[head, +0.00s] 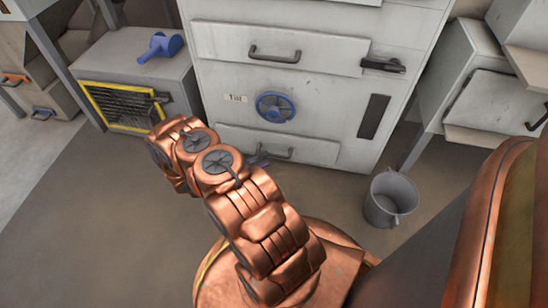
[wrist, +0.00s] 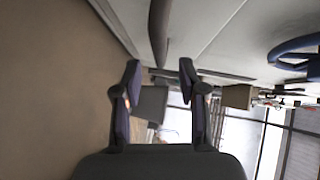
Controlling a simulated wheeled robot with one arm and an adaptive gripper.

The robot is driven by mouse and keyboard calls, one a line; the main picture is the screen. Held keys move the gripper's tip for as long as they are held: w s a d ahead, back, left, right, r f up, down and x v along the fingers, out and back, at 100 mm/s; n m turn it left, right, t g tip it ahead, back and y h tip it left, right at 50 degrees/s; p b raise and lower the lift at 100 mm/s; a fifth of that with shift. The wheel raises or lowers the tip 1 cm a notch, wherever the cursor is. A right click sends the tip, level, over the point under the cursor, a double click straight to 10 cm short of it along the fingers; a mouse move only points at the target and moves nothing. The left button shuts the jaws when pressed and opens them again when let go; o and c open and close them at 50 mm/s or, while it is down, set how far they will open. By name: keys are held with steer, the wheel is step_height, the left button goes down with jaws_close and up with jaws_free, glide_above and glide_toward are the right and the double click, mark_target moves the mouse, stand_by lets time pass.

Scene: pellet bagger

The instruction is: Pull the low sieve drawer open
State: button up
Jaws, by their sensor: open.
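The low sieve drawer (head: 318,153) is a pale grey front at the bottom of the grey cabinet, and it looks shut. Its dark bar handle (head: 279,154) is partly hidden by my gripper (head: 257,161), of which only a small dark piece shows past the arm. In the wrist view my gripper (wrist: 160,72) is open and empty, with its two dark fingers apart. The handle (wrist: 159,30) lies ahead, roughly in line with the gap between the fingers. I cannot tell whether either finger touches it. The drawer front (wrist: 190,25) is beside it.
A blue handwheel (head: 275,107) sits above the low drawer. An upper drawer has its own handle (head: 274,55). A grey bucket (head: 391,199) stands on the floor to the right. A low box with a yellow-framed grille (head: 125,107) is at left. The floor in front is clear.

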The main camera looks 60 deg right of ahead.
mark_target(272, 156)
steer(key=shift+b+x, duration=0.75)
steer(key=shift+x, duration=1.9)
jaws_close()
